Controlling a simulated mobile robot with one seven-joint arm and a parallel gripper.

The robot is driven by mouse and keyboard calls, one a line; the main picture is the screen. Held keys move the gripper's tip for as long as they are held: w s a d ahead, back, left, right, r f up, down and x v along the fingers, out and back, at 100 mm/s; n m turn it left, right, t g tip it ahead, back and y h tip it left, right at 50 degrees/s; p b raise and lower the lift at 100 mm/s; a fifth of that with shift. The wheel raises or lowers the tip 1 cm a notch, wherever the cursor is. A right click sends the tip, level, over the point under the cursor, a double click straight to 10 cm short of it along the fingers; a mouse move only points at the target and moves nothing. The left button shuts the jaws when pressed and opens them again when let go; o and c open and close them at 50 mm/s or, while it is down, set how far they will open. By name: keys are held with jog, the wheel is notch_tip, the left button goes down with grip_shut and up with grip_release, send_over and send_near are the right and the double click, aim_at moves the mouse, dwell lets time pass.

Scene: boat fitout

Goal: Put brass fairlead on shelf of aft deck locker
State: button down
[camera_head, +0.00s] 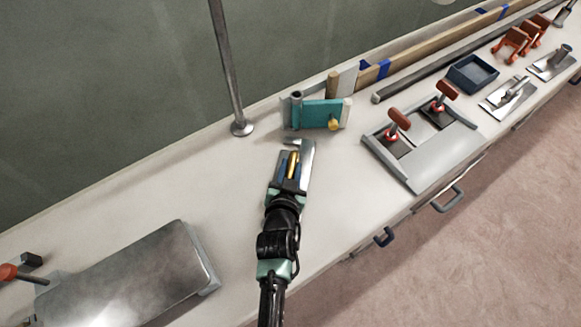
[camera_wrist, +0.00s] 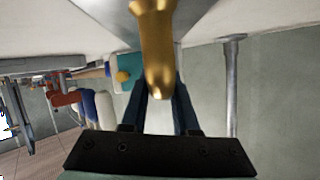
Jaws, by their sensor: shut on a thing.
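The brass fairlead (camera_head: 292,163) is between the fingers of my gripper (camera_head: 290,171), over the pale countertop. In the wrist view the brass fairlead (camera_wrist: 157,55) fills the gap between the two dark blue fingers of my gripper (camera_wrist: 160,100), which is shut on it. Its far end runs out of the top of that view. I cannot make out the aft deck locker or its shelf for certain in either view.
A grey metal plate (camera_head: 308,160) lies beside my gripper. A teal block with a brass knob (camera_head: 320,114) and a metal post (camera_head: 231,80) stand behind it. A grey board with red-handled clamps (camera_head: 430,160) is to the right, a metal-topped box (camera_head: 130,280) to the left. Bare countertop (camera_head: 190,190) lies between.

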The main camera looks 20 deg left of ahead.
jog(key=c, duration=0.7)
grip_release()
jog(key=shift+r+p, duration=0.2)
jog(key=shift+p, duration=0.1)
jog(key=p+v, duration=0.1)
jog(key=v, duration=1.1)
jog(key=shift+f, duration=0.1)
